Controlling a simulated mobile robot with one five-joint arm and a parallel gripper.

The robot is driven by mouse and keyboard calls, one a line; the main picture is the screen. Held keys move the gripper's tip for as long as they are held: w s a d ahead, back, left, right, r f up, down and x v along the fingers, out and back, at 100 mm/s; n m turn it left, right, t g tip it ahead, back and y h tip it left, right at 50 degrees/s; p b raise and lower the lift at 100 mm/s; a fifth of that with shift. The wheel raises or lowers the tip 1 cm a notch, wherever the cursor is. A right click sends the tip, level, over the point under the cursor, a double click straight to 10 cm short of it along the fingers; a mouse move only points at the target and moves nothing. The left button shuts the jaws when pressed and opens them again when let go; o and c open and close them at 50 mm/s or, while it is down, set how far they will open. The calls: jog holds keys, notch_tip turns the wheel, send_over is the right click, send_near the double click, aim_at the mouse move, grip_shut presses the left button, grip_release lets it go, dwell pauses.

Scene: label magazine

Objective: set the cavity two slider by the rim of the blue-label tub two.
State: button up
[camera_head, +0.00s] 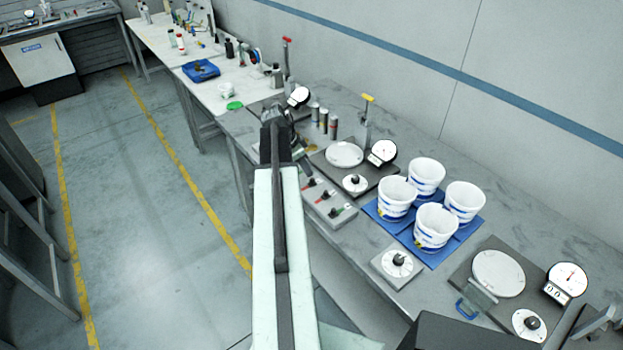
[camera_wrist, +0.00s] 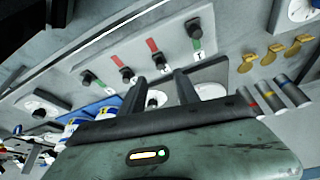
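A grey slider panel (camera_head: 325,212) lies at the bench's front edge. In the wrist view, several black knobs stand in a row on this panel (camera_wrist: 170,62), with red and green strips beside them. I cannot read which is cavity two. My gripper (camera_wrist: 160,78) is open and empty, its two dark fingers apart just below the row of knobs, touching none that I can see. White tubs with blue labels stand on a blue mat (camera_head: 470,229): a front tub (camera_head: 435,227), a left tub (camera_head: 396,197), a back tub (camera_head: 427,174) and a right tub (camera_head: 465,202). Their numbers are unreadable.
A dial box (camera_head: 397,266) stands in front of the mat. A station with a white plate (camera_head: 344,154) and gauge (camera_head: 383,152) lies behind the panel; another plate (camera_head: 498,273) and gauge (camera_head: 566,281) are at right. Several cylinders (camera_wrist: 272,98) stand near my gripper.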

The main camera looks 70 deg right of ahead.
aim_at(312, 179)
jog(key=b+x, duration=0.5)
jog(key=x, duration=0.2)
jog(key=shift+w+a+f+b, duration=0.1)
jog(key=shift+b, duration=0.2)
grip_shut()
dwell(0.9)
